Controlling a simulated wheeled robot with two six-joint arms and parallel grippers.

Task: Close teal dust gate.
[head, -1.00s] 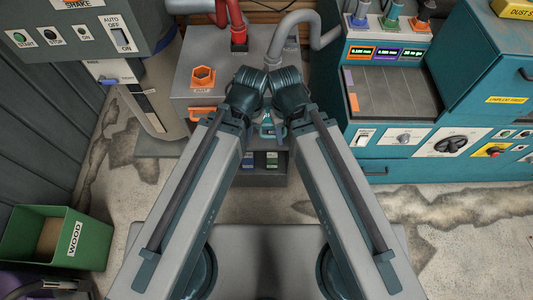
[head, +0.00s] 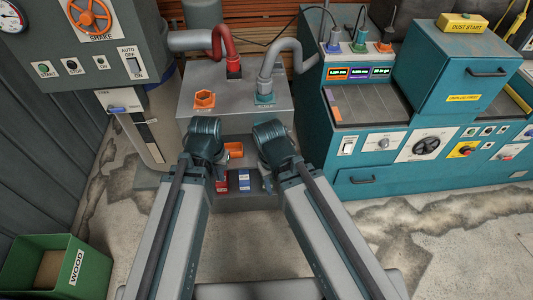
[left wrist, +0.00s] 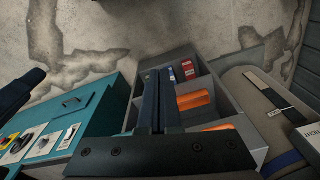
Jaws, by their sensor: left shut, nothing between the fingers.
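A teal collar (head: 264,98) sits on top of the grey cabinet (head: 195,88), at the foot of a grey hose. I cannot tell whether it belongs to the teal dust gate. No teal gate handle shows clearly on the cabinet front, which my arms partly cover. An orange pull (head: 234,150) shows between my arms. My left gripper (head: 220,176) is in front of the cabinet's left side. In the left wrist view its fingers (left wrist: 158,85) are together and empty, over the cabinet front. My right gripper (head: 264,168) is at the cabinet's right side, its fingers mostly hidden.
Red and blue boxes (head: 244,180) sit in the cabinet's lower opening. A teal machine (head: 370,165) stands right, a green wood bin (head: 50,265) left. Floor at front right is clear.

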